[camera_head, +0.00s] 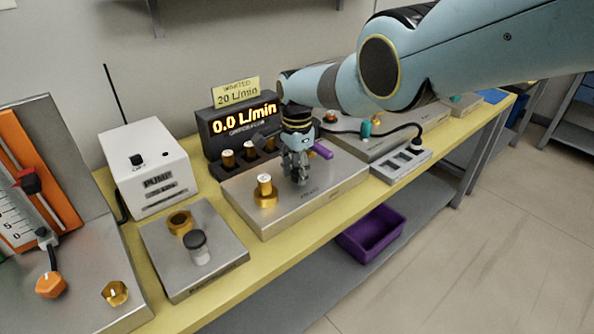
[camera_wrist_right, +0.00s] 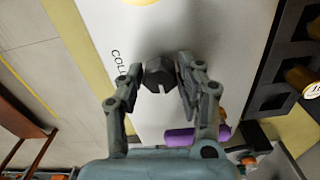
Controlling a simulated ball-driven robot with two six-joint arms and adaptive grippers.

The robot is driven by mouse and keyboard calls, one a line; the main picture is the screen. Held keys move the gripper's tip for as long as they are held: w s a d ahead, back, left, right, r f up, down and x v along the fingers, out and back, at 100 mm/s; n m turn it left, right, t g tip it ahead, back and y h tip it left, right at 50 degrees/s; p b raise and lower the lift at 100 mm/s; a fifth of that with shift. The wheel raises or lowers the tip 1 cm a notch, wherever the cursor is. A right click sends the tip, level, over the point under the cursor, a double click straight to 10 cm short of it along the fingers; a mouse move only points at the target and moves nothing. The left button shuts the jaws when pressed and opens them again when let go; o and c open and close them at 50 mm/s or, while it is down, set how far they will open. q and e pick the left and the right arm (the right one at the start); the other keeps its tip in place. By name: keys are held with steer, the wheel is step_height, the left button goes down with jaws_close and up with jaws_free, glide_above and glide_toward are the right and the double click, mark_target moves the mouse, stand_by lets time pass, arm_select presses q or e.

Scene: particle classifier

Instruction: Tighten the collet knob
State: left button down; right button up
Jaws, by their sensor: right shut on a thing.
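The collet knob (camera_wrist_right: 158,72) is a dark grey faceted piece with a slot, standing on a pale metal plate beside lettering that reads "COLL". In the right wrist view my right gripper has one finger on each side of it and is shut on it. My left gripper is in neither view.
A purple cylinder (camera_head: 322,150) lies just behind my right gripper. A brass fitting (camera_head: 265,191) stands on the same plate to the left. The dark display (camera_head: 237,130) reads 0.0 L/min behind it. A white pump box (camera_head: 147,165) is further left.

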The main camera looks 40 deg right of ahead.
mark_target(297, 171)
steer(key=o, duration=1.1)
steer(key=shift+o, duration=0.2)
steer(key=shift+w+r, duration=0.15)
steer(key=shift+r, duration=0.65)
step_height(297, 171, up, 10)
steer(key=shift+r, duration=0.2)
